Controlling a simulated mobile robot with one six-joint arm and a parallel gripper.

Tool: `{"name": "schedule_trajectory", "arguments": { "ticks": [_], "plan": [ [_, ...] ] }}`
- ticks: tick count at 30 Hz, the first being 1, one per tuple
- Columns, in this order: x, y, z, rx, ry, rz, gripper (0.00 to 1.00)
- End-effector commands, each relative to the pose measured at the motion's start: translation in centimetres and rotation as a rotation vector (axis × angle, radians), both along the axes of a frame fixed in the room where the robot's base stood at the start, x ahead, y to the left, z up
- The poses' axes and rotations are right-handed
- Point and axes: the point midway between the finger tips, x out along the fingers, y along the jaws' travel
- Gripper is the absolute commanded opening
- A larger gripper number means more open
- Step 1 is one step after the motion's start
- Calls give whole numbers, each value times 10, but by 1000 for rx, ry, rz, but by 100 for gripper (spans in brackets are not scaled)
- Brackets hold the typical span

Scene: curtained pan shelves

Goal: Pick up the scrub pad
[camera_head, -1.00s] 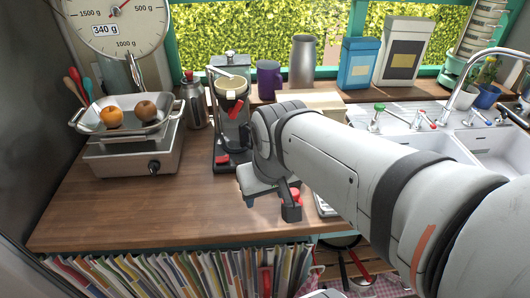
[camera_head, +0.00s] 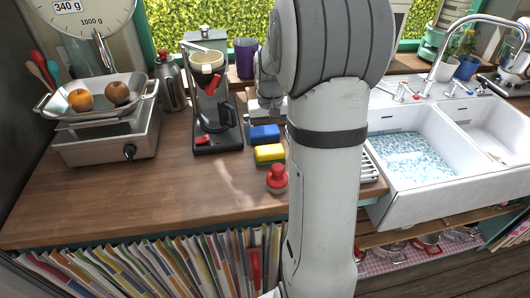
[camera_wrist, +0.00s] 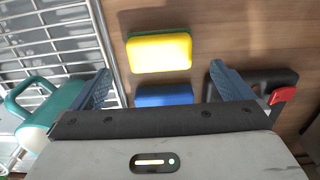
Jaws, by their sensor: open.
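Two pads lie on the wooden counter, one behind the other. One is a yellow pad with a green edge (camera_head: 269,153), also in the wrist view (camera_wrist: 160,53). The other is a blue pad (camera_head: 264,133), which shows in the wrist view (camera_wrist: 163,96) partly cut off by my gripper body. I cannot tell for certain which is the scrub pad. My gripper (camera_wrist: 163,88) is open and empty, its fingers spread to either side of the blue pad and apart from it. In the head view my arm hides much of the gripper.
A coffee maker (camera_head: 213,128) stands close left of the pads. A red-knobbed item (camera_head: 277,180) stands in front of them. A wire rack (camera_wrist: 55,40) with a teal-and-white item (camera_wrist: 45,105) lies beside them. The sink (camera_head: 408,190) is to the right; the counter's left front is clear.

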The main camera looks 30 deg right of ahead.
Motion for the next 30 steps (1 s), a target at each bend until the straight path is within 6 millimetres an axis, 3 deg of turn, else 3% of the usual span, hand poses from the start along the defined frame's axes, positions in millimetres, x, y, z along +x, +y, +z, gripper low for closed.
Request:
{"name": "schedule_trajectory", "arguments": {
  "ticks": [12, 21, 30],
  "plan": [
    [1, 0, -54, 1, 2, 0, 100],
    [1, -1, -60, 0, 0, -1, 100],
    [1, -1, -60, 0, 0, -2, 75]
  ]
}}
